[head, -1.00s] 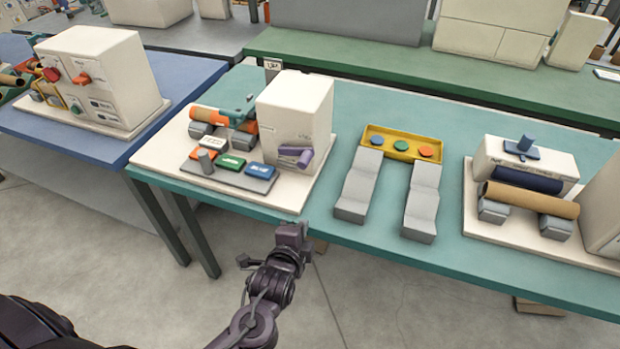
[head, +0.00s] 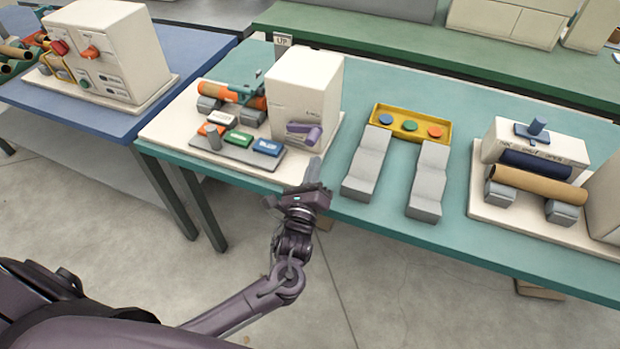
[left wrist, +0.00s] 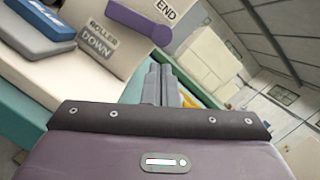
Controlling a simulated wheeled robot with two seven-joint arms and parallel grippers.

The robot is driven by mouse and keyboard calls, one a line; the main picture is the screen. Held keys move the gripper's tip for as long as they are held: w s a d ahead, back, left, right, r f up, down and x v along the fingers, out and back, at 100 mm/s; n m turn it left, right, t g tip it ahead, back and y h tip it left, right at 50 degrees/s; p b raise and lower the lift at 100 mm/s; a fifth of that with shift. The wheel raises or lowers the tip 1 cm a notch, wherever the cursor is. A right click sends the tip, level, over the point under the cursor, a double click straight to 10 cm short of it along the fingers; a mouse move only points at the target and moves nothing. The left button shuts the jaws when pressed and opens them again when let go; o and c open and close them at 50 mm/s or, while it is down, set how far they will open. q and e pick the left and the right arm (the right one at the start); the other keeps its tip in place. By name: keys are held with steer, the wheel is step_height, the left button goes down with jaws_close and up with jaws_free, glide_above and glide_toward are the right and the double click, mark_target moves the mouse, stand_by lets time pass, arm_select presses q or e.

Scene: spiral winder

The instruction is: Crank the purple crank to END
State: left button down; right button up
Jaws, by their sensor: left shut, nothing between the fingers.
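The purple crank (head: 306,134) is on the lower front face of the white box (head: 304,92) on the teal table. In the left wrist view the purple crank (left wrist: 146,26) shows at the top, with an END label (left wrist: 166,11) on the box beside it and a ROLLER DOWN label (left wrist: 98,40) to the left. My left gripper (head: 313,172) is shut and empty, in front of and a little below the crank in the head view. In the left wrist view its closed fingers (left wrist: 165,85) point toward the crank; I cannot tell whether they touch it. My right gripper is not in view.
Blue (head: 268,147), green (head: 238,138) and orange (head: 211,129) blocks sit on a grey strip left of the crank. An orange roll (head: 225,93) lies behind them. Grey rests (head: 369,166) and a yellow tray (head: 427,137) stand to the right. A brown roll station (head: 530,180) is farther right.

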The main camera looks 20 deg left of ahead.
arm_select(q)
steer(key=shift+x, duration=1.95)
steer(key=p, duration=0.1)
steer(key=r+p, duration=0.1)
steer(key=shift+a+r+p, duration=0.25)
steer(key=shift+r+p, duration=0.05)
steer(key=shift+f, duration=0.1)
